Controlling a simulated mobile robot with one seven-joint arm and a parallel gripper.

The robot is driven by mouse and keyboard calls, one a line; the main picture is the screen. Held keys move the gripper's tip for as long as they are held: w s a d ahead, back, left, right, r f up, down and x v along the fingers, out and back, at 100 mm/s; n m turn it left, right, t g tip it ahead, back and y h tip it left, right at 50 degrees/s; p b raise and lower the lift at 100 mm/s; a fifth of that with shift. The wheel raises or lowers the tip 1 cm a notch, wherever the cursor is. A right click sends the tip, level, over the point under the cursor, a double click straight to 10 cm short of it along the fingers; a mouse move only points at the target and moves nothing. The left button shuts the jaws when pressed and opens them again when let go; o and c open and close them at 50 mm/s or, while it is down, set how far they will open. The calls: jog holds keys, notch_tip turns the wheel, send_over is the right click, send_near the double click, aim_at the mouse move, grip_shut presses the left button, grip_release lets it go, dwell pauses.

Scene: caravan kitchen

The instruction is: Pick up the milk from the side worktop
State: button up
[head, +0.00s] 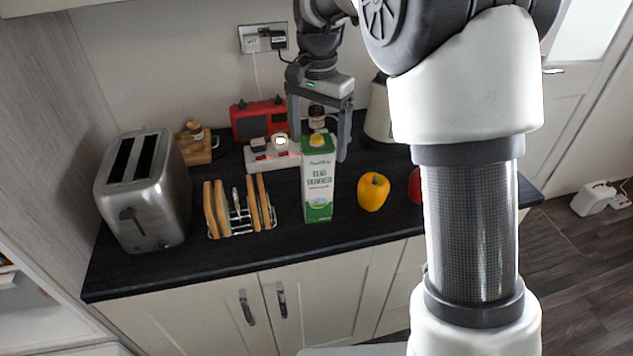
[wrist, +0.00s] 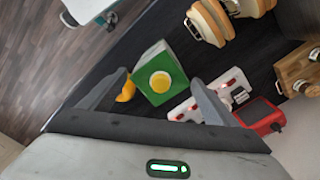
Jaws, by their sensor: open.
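The milk (head: 318,182) is a white and green carton with a yellow cap, upright on the dark side worktop (head: 270,243). In the wrist view the top of the milk (wrist: 165,72) shows between and just beyond my fingertips. My gripper (head: 318,150) is open above the carton, pointing down, with one finger on either side of its top in the head view. It also shows in the wrist view (wrist: 158,82). I cannot tell whether a finger touches the carton.
A yellow pepper (head: 373,191) stands right of the milk, with a red item (head: 415,186) partly hidden by my arm. A toast rack (head: 238,214) and toaster (head: 145,190) stand left. Behind are a white power strip (head: 272,155) and red radio (head: 259,119).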

aim_at(317, 179)
notch_tip(317, 179, down, 6)
jog(key=shift+s+a+f, duration=0.15)
jog(key=shift+f, duration=0.05)
dwell(0.3)
grip_shut()
jog(key=shift+r, duration=0.2)
